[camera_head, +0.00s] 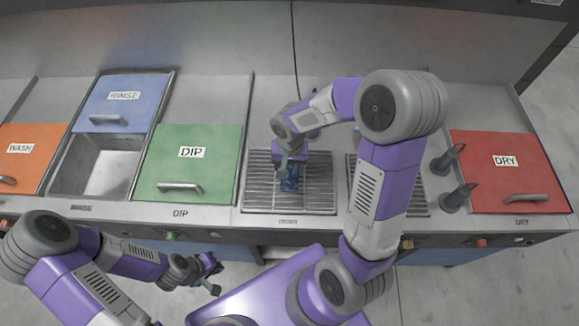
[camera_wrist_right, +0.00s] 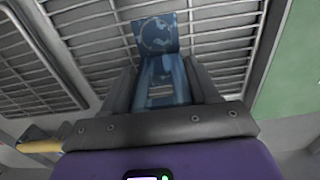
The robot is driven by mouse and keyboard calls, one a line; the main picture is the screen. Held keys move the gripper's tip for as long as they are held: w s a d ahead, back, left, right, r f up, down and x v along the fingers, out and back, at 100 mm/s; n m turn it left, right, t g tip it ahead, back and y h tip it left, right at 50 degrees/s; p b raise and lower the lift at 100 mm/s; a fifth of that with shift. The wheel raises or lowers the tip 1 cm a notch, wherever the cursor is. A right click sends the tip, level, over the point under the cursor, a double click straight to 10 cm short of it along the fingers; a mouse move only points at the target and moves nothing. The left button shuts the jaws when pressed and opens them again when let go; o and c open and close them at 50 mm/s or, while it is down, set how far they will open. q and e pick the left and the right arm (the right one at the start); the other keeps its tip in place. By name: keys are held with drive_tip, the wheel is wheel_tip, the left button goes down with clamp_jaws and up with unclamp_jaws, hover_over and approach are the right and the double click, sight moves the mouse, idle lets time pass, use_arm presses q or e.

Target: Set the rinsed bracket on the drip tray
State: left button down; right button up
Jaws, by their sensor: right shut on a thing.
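The blue bracket (camera_head: 289,183) is at the wire drip tray (camera_head: 256,197) in the middle of the counter. My right gripper (camera_head: 291,162) points down and is shut on the bracket. In the right wrist view the bracket (camera_wrist_right: 155,34) stands out between the two fingers of my right gripper (camera_wrist_right: 160,85), with the drip tray's wires (camera_wrist_right: 225,38) behind it. I cannot tell whether the bracket touches the wires. My left gripper (camera_head: 213,276) is in front of the counter, away from the tray, with its fingertips apart and nothing between them.
The green DIP lid (camera_head: 215,165) is closed left of the tray. The blue RINSE lid (camera_head: 140,90) is slid back, with its basin (camera_head: 105,172) open. A second wire rack (camera_head: 417,203), two dark upright fixtures (camera_head: 455,197) and the red DRY lid (camera_head: 500,185) are at right.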

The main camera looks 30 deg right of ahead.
sight(290, 170)
drive_tip(key=shift+w+f, duration=0.1)
drive_tip(key=shift+f, duration=0.1)
drive_tip(key=o, duration=1.3)
drive_tip(key=shift+f, duration=0.1)
drive_tip(key=shift+o, duration=0.2)
wheel_tip(290, 170, up, 12)
drive_tip(key=shift+r+p, duration=0.15)
drive_tip(key=shift+p, duration=1.05)
